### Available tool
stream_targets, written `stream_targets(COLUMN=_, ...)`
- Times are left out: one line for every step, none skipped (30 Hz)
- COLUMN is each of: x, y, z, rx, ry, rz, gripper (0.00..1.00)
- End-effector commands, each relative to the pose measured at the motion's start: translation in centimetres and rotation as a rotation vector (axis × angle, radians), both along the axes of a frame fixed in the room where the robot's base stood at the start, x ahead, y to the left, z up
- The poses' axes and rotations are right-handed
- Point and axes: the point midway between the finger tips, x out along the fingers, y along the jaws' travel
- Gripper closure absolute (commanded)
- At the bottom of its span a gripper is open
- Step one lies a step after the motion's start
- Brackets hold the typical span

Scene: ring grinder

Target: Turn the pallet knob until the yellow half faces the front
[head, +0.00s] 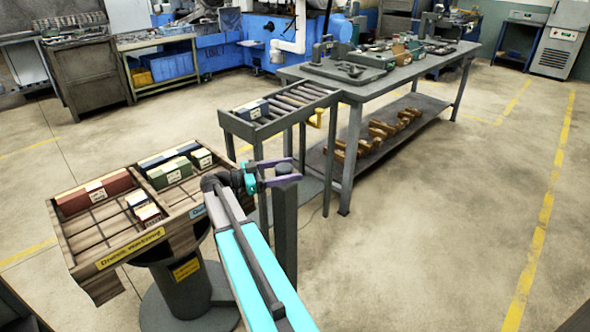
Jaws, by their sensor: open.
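The wooden pallet (88,241) is a divided tray at the left on a dark round pedestal (187,285). A yellow label (130,247) is on its near edge, towards the bottom of the picture. A blue label (198,211) is on its right edge. A dark grey upright post (285,235) with a rounded top, possibly the knob, stands just right of the pallet. My gripper (288,170) has purple fingers that are open, one on the far side and one on the near side of the post's top. I cannot tell whether they touch it.
Red, green and dark blue boxes (173,171) lie in the pallet's compartments. A roller stand (285,105) with a blue box is behind the post, joined to a long grey workbench (395,74). The floor at the right is clear.

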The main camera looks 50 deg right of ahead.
Motion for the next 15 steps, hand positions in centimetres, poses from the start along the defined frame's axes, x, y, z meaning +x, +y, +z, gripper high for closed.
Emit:
stream_targets(x=-0.5, y=-0.6, z=0.0, rx=0.000, ry=0.000, rz=-0.003, gripper=0.33)
stream_targets(x=-0.6, y=-0.9, z=0.0, rx=0.000, ry=0.000, rz=-0.002, gripper=0.33)
stream_targets(x=-0.8, y=-1.2, z=0.0, rx=0.000, ry=0.000, rz=-0.001, gripper=0.33)
stream_targets(x=-0.9, y=-1.5, z=0.0, rx=0.000, ry=0.000, rz=-0.001, gripper=0.33)
stream_targets(x=-1.1, y=-1.7, z=0.0, rx=0.000, ry=0.000, rz=-0.001, gripper=0.33)
stream_targets(x=-1.2, y=-1.9, z=0.0, rx=0.000, ry=0.000, rz=-0.002, gripper=0.33)
stream_targets(x=-1.3, y=-2.1, z=0.0, rx=0.000, ry=0.000, rz=-0.002, gripper=0.33)
stream_targets(x=-1.4, y=-2.2, z=0.0, rx=-0.001, ry=0.001, rz=-0.002, gripper=0.33)
stream_targets(x=-1.5, y=-2.4, z=0.0, rx=0.000, ry=0.000, rz=-0.002, gripper=0.33)
stream_targets(x=-1.5, y=-2.4, z=0.0, rx=0.000, ry=0.000, rz=-0.001, gripper=0.33)
stream_targets(x=-1.5, y=-2.5, z=0.0, rx=0.000, ry=0.000, rz=-0.001, gripper=0.33)
stream_targets(x=-1.5, y=-2.5, z=0.0, rx=0.000, ry=0.000, rz=-0.001, gripper=0.33)
stream_targets(x=-1.5, y=-2.5, z=0.0, rx=0.000, ry=0.000, rz=-0.001, gripper=0.33)
stream_targets(x=-1.5, y=-2.5, z=0.0, rx=0.000, ry=0.000, rz=-0.001, gripper=0.33)
stream_targets(x=-1.5, y=-2.5, z=0.0, rx=0.000, ry=0.000, rz=-0.001, gripper=0.33)
